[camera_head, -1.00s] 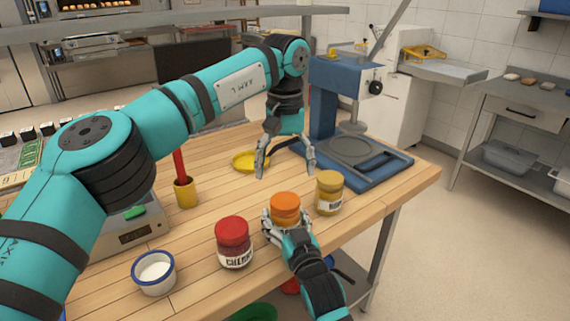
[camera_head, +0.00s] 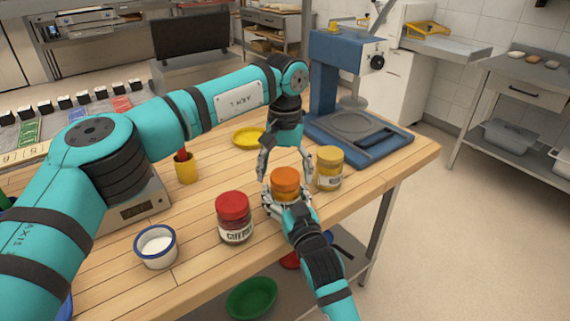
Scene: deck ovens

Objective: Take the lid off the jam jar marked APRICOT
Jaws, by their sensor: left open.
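The jar with the orange lid (camera_head: 285,180) stands on the wooden table between two other jars; its label is hidden. My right gripper (camera_head: 285,203) is closed around its body from the front. My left gripper (camera_head: 285,172) points down over this jar, open, with one finger on each side of the orange lid; I cannot tell whether they touch it. A jar with a red lid (camera_head: 233,207), its label seeming to read CHERRY, stands to the left. A jar with a yellow lid (camera_head: 329,157) stands just right, its label too small to read.
A blue press (camera_head: 335,95) stands behind the jars. A yellow dish (camera_head: 248,138), a yellow pot (camera_head: 186,170) with a red-handled tool, a white bowl with a blue rim (camera_head: 155,262) and a scale (camera_head: 140,212) are left. A green bowl (camera_head: 252,298) sits below the tabletop.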

